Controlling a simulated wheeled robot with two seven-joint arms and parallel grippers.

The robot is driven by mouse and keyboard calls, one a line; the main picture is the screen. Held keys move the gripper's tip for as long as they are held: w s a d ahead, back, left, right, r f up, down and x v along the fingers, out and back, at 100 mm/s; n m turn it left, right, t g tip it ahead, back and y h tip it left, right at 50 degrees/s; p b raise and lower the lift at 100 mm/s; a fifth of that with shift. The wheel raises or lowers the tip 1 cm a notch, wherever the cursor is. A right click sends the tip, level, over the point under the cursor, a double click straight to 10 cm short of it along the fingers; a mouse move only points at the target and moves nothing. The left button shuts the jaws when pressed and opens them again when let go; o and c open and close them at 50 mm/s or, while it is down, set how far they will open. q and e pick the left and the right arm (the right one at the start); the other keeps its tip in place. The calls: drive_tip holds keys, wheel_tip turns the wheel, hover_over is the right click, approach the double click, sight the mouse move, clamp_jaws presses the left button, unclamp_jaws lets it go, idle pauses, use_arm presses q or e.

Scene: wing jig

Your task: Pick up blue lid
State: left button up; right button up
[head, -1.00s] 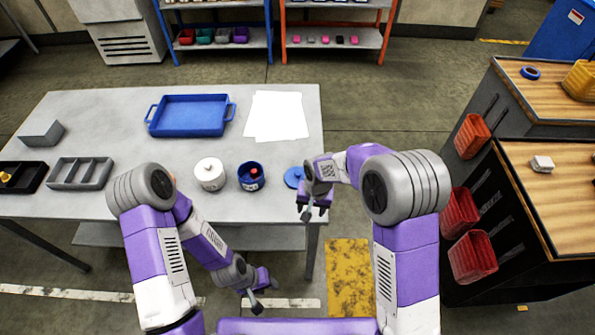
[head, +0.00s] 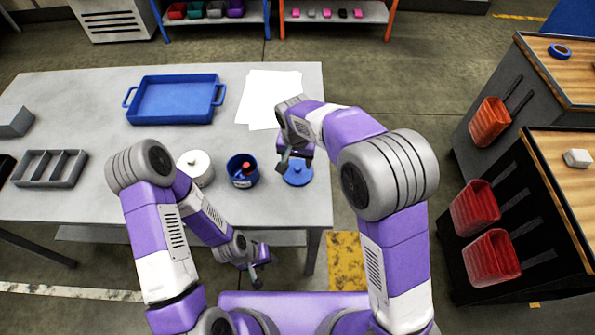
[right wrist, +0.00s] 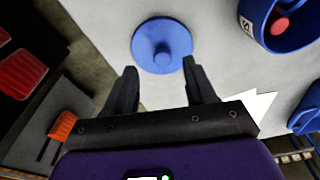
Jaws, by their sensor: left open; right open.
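The blue lid (head: 297,174) is a round disc with a knob, lying flat on the grey table near its right edge. It also shows in the right wrist view (right wrist: 162,45), just beyond the fingertips. My right gripper (head: 291,160) is open and empty above the lid, pointing down; in the right wrist view its two fingers (right wrist: 158,72) stand apart with the lid centred between and ahead of them. They do not appear to touch it. My left gripper (head: 258,272) is open and empty, low in front of the table.
A blue pot (head: 242,172) with something red inside stands left of the lid, beside a white lidded pot (head: 196,168). White paper sheets (head: 268,95), a blue tray (head: 172,100) and a grey divided tray (head: 50,168) lie on the table (head: 90,100).

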sight(298, 167)
drive_tip(key=f+b, duration=0.1)
drive_tip(key=f, duration=0.1)
drive_tip(key=w+f, duration=0.1)
drive_tip(key=f, duration=0.2)
drive_tip(key=shift+w+b, duration=0.2)
drive_tip(key=shift+b, duration=0.15)
drive_tip(key=shift+r, duration=0.15)
drive_tip(key=shift+c, duration=0.3)
clamp_jaws()
